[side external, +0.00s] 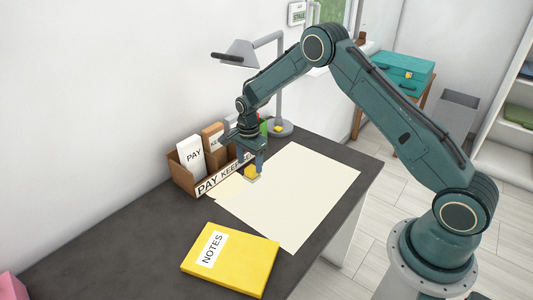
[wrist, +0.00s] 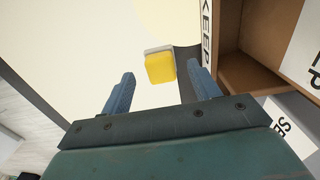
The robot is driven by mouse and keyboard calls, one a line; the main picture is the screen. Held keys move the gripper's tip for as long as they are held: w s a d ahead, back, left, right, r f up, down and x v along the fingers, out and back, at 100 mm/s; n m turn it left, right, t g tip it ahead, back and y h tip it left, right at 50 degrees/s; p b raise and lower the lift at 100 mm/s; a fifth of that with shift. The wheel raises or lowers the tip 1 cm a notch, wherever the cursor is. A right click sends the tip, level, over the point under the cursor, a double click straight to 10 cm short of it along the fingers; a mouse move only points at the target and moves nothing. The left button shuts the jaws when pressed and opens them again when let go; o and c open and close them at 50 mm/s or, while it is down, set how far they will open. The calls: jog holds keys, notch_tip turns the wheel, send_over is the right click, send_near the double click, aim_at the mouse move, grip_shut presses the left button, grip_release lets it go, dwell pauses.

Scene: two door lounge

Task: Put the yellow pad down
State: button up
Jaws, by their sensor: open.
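The small yellow pad (side external: 251,172) has a pale grey layer along one side. It is at the left edge of the large cream sheet (side external: 300,195) on the dark desk, in front of the sorter. In the wrist view the pad (wrist: 160,68) shows between and just beyond my fingertips, with gaps on both sides. My gripper (side external: 250,161) is open, with its blue fingers pointing down right over the pad; it also shows in the wrist view (wrist: 161,72). I cannot tell for sure whether the pad's underside touches the surface.
A brown sorter (side external: 183,179) labelled PAY and KEEP stands close to my gripper's left; it fills the right of the wrist view (wrist: 250,70). A desk lamp (side external: 279,127) stands behind. A yellow NOTES book (side external: 255,255) lies at the front. Most of the cream sheet is clear.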

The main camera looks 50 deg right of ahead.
notch_tip(320, 180, up, 8)
jog(key=shift+f, duration=0.25)
dwell(0.6)
notch_tip(320, 180, up, 14)
jog(key=n+t, duration=0.2)
jog(key=n, duration=0.3)
send_over(251, 170)
jog(key=s+a, duration=0.2)
jog(key=s, duration=0.5)
jog(key=s+a+r+n, duration=0.2)
jog(key=s+r+n, duration=0.2)
jog(key=s+r, duration=0.4)
jog(key=s+a+r+n+t, duration=0.1)
jog(key=s+n, duration=0.3)
jog(key=s, duration=0.7)
jog(key=s+a+n+t, duration=0.1)
jog(key=s+n, duration=0.4)
jog(key=s, duration=0.5)
jog(key=shift+s+r+t, duration=0.35)
jog(key=shift+r+t, duration=0.05)
jog(key=shift+t, duration=0.4)
